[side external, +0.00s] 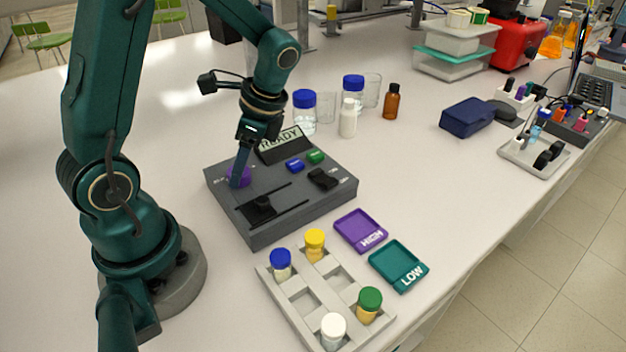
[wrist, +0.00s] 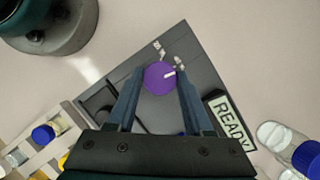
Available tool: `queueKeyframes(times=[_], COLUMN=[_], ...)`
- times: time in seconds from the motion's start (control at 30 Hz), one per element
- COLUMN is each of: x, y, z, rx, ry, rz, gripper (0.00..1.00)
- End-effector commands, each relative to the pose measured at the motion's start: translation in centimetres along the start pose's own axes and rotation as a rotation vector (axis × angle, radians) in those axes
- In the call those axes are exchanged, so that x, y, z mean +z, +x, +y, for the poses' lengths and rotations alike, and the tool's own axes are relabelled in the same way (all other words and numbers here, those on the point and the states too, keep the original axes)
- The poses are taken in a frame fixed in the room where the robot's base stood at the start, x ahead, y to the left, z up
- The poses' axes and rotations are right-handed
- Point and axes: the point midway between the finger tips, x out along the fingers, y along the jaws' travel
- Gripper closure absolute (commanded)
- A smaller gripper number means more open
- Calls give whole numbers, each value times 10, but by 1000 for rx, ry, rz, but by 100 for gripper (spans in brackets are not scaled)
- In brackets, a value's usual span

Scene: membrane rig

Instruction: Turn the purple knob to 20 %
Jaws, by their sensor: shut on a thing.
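The purple knob (wrist: 157,80) stands on the top of the grey rig box (side external: 290,222), near its left corner in the side view. My gripper (wrist: 160,72) reaches down over it, with one finger on each side, shut on the knob. Small pale markings (wrist: 180,62) lie beside the knob but are too small to read. In the side view the knob (side external: 238,174) is partly hidden by my gripper's fingers.
A vial rack (side external: 296,296), purple HIGH tray (side external: 360,231) and teal LOW tray (side external: 398,266) lie in front. Bottles (side external: 348,118) stand behind.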

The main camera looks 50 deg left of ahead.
Motion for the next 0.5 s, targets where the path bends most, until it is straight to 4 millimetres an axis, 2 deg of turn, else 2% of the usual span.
queueKeyframes(times=[0.5], x=[1], y=[0], z=[-3], rx=[193], ry=[-459], rz=[-1], gripper=[100])
